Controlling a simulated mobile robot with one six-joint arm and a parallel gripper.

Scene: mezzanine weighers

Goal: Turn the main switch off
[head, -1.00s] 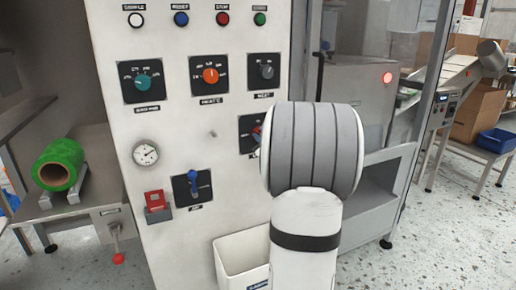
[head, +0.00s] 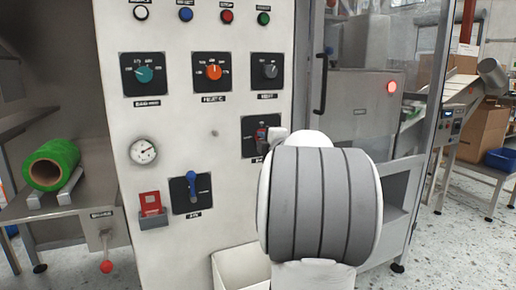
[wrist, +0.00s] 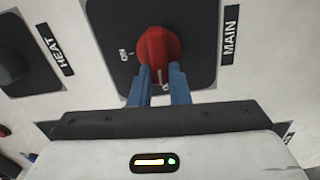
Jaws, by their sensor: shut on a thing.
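The main switch is a red rotary knob (wrist: 157,46) on a black plate (wrist: 192,20), with a MAIN label (wrist: 229,35) beside it in the wrist view. ON is printed to the knob's left. The knob's pale line points down in the picture, towards a second marking that starts with O and is partly hidden. My gripper (wrist: 160,97) has its blue fingers shut on the knob's lower part, one on each side. In the head view the switch plate (head: 249,137) shows left of my arm, and my gripper (head: 267,134) reaches it.
On the same panel are a HEAT knob (head: 269,71), an orange knob (head: 213,72), a teal knob (head: 145,74), a blue lever (head: 193,190), a gauge (head: 143,152) and a red switch (head: 149,203). A white bin (head: 238,270) is below. A glazed door frame stands to the right.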

